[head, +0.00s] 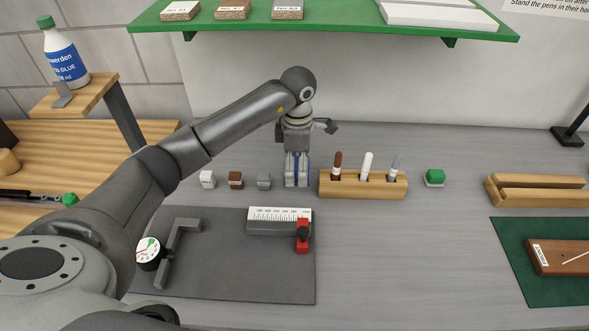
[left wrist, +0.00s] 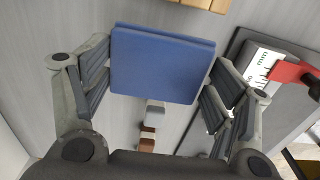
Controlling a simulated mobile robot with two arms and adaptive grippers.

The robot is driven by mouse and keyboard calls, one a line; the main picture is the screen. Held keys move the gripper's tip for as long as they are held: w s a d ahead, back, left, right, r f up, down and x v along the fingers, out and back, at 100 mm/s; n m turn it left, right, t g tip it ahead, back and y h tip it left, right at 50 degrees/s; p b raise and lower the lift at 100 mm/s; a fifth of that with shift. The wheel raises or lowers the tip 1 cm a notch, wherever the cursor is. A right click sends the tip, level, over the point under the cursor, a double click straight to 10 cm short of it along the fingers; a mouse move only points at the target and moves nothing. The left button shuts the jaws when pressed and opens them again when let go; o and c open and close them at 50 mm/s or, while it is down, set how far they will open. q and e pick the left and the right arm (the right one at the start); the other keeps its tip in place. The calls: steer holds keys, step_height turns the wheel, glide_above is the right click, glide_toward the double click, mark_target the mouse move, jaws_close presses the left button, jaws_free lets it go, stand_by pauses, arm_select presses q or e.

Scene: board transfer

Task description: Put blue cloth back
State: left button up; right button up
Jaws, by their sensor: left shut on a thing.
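The blue cloth (left wrist: 162,65) shows in the left wrist view as a flat, folded pad between the two fingers of my left gripper (left wrist: 160,85). In the head view my left gripper (head: 297,172) points down at the grey counter, shut on the cloth, with only narrow blue strips showing between its fingers. It is low, between a grey block (head: 264,181) and the wooden pen holder (head: 363,184). I cannot tell whether the cloth touches the counter. My right gripper is not in view.
A white block (head: 207,179) and a brown block (head: 235,180) stand left of the grey one. A green-topped block (head: 434,178) is right of the pen holder. A dark mat (head: 215,275) with a scale and red clamp lies in front. A green shelf (head: 330,22) hangs above.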

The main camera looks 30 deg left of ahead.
arm_select(q)
steer(key=shift+w+a+f, duration=0.1)
steer(key=shift+w+f, duration=0.05)
steer(key=shift+f, duration=0.1)
steer(key=shift+w+a+f, duration=0.1)
steer(key=shift+a+f, duration=0.1)
steer(key=shift+f, duration=0.05)
steer(key=f+p, duration=0.2)
steer(key=f, duration=0.1)
steer(key=shift+w+a, duration=0.1)
steer(key=shift+a, duration=0.1)
steer(key=shift+f, duration=0.25)
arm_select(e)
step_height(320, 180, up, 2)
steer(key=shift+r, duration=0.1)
arm_select(q)
steer(key=shift+f, duration=0.1)
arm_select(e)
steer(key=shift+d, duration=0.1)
arm_select(q)
steer(key=shift+f, duration=0.15)
steer(key=o, duration=1)
steer(key=shift+c, duration=0.2)
